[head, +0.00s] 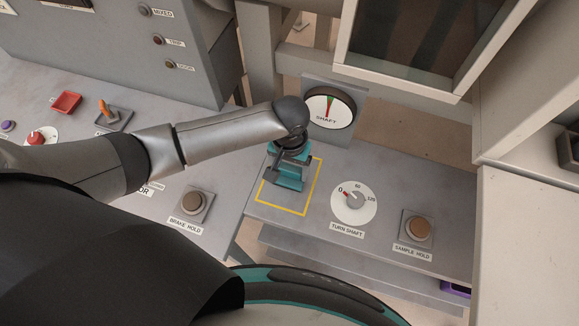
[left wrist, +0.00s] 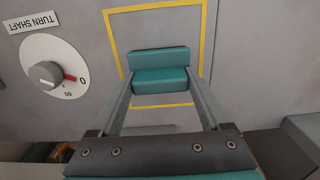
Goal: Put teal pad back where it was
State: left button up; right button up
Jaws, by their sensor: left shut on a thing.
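The teal pad (left wrist: 160,78) sits between the two fingers of my left gripper (left wrist: 159,84), which is shut on it. In the left wrist view the pad shows inside the yellow square outline (left wrist: 204,35) on the grey panel. In the head view the pad (head: 289,183) is also over the yellow outline (head: 316,182), below the end of my left arm and partly covered by the gripper. I cannot tell whether the pad touches the panel or is a little above it. My right gripper is not in view.
Right of the outline are the TURN SHAFT dial (head: 354,203) and the SAMPLE HOLD button (head: 418,229). The shaft gauge (head: 330,107) stands behind it. The BRAKE HOLD button (head: 193,203) is on the left panel, across a gap. A large glazed frame (head: 400,78) stands at the back right.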

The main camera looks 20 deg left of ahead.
aim_at(290, 169)
pick_arm(q)
jog(key=shift+f, duration=0.2)
jog(key=o, duration=1.2)
jog(key=shift+c, duration=0.2)
jog(key=shift+r, duration=0.1)
notch_tip(290, 169, up, 12)
jog(key=p, duration=0.2)
jog(key=shift+r, duration=0.15)
